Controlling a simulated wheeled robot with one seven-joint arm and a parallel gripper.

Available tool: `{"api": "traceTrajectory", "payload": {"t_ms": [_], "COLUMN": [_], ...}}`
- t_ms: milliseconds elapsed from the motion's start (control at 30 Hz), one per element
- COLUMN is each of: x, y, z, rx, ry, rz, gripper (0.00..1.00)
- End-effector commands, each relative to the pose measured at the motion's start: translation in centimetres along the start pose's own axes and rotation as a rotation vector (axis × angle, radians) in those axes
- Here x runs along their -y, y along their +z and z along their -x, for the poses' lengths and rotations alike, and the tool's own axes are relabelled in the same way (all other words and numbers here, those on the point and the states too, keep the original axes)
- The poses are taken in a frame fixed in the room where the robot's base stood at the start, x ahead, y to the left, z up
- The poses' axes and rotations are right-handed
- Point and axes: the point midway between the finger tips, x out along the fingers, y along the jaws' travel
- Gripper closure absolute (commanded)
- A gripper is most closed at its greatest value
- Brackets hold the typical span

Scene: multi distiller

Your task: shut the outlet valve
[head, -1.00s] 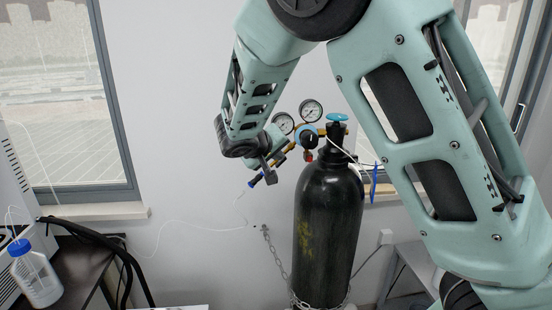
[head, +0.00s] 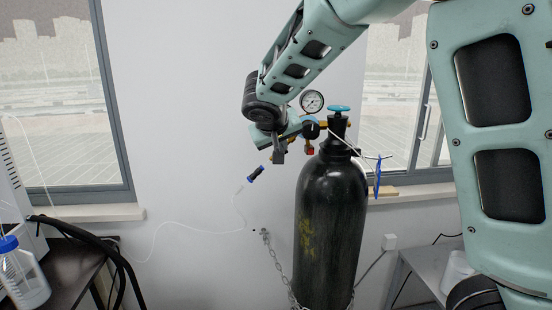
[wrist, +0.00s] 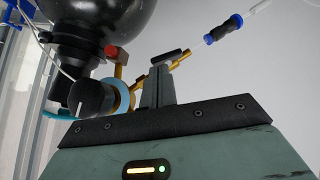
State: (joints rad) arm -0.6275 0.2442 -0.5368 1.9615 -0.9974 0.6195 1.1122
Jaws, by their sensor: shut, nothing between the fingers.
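The regulator on the black gas cylinder (head: 330,220) has a round gauge (head: 312,101), a red part (head: 310,148) and brass fittings, partly hidden by my wrist. A blue-and-black hose fitting (head: 256,172) hangs at its outlet side, left of and below my gripper (head: 278,157). It also shows in the wrist view (wrist: 223,30). There, my gripper (wrist: 158,82) is shut with nothing between its fingers. A small black bar (wrist: 170,57) shows at its tips beside the brass outlet (wrist: 182,59). I cannot tell whether they touch, or how the outlet valve is turned.
A blue handwheel (head: 338,109) tops the cylinder. A chain (head: 276,262) runs at its lower left, and a thin white hose (head: 190,227) trails along the wall. A blue-capped bottle (head: 22,275) stands at the left. A grey table (head: 425,262) is at the right.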

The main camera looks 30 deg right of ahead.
Motion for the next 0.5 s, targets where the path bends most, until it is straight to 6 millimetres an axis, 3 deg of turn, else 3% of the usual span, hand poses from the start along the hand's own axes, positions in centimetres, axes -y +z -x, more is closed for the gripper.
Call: {"api": "traceTrajectory", "payload": {"t_ms": [400, 500], "x": [-1.4, -1.4], "y": [0.8, 1.0], "z": [-0.9, -1.0], "rx": [-0.002, -0.002], "ry": [-0.276, -0.287], "rz": [-0.288, -0.290], "gripper": [1.00, 1.00]}}
